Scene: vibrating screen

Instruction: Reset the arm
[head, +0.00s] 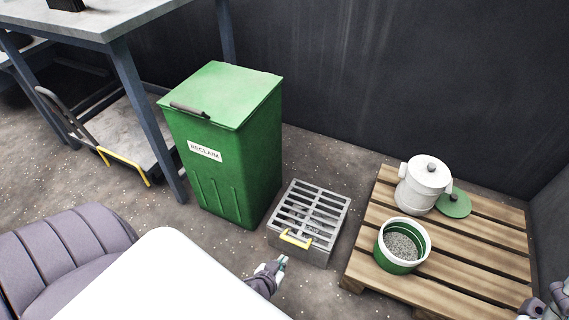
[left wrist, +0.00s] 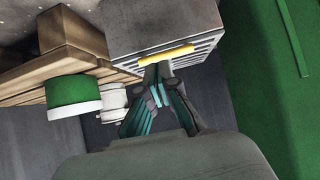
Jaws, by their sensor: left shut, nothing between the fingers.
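My left gripper (head: 281,262) is shut and empty, low in front of the grey slatted box (head: 331,252). In the left wrist view its fingertips (left wrist: 160,68) overlap the yellow handle (left wrist: 166,55) on the box's face; I cannot tell whether they touch it. The handle also shows in the head view (head: 296,240), just above the gripper. Part of my right gripper (head: 548,302) shows at the bottom right corner; its fingers are unclear.
A green RECLAIM bin (head: 226,150) stands left of the box. A wooden pallet (head: 455,262) on the right holds a green-and-white bucket of grey granules (head: 398,262), a white canister (head: 424,188) and a green lid (head: 453,206). A table (head: 90,18) and cart (head: 135,140) stand left.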

